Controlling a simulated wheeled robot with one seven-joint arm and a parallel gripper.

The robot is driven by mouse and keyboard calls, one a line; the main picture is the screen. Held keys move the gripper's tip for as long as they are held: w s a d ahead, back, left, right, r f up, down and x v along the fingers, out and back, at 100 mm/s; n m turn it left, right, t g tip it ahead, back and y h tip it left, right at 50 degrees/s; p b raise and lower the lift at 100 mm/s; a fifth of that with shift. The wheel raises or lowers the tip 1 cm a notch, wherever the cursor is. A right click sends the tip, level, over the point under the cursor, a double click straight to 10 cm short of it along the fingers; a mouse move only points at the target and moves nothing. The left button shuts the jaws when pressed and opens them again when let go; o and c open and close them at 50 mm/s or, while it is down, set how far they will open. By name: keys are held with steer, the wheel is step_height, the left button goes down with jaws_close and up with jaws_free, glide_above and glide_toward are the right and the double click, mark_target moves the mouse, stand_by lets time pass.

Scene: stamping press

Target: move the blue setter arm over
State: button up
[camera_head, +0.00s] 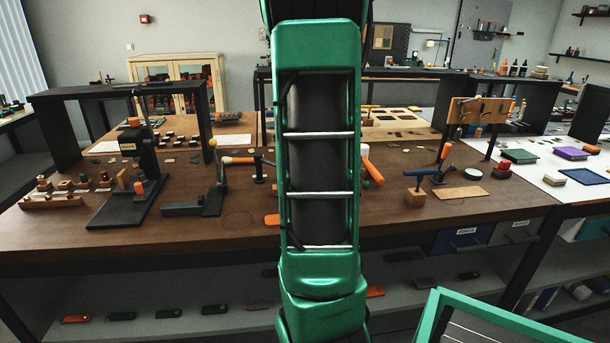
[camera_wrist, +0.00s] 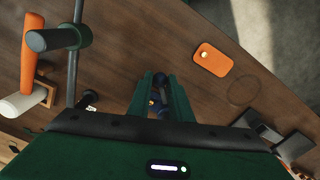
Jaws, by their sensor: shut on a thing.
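My gripper (camera_wrist: 162,92) shows in the wrist view with its two green fingers close together, pointing down at the brown bench. It is shut on a dark blue part, which I take to be the blue setter arm (camera_wrist: 156,98). Only a small stretch of it shows between the fingers, with a small brassy spot. The rest of it is hidden by the fingers and the gripper body. In the head view my own green arm covers the middle of the bench, so the gripper and the held part are hidden there.
An orange tag (camera_wrist: 212,60) lies on the bench near a faint circle. Orange (camera_wrist: 30,60) and white (camera_wrist: 20,104) handles and a grey rod are left of my gripper.

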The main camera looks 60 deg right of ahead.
steer(key=shift+o, duration=0.2)
steer(key=shift+d+r, duration=0.1)
steer(key=shift+d, duration=2.55)
steer(key=shift+o, duration=0.3)
steer(key=o, duration=0.9)
steer(key=shift+d, duration=0.1)
step_height(320, 180, up, 11)
steer(key=shift+f, duration=0.2)
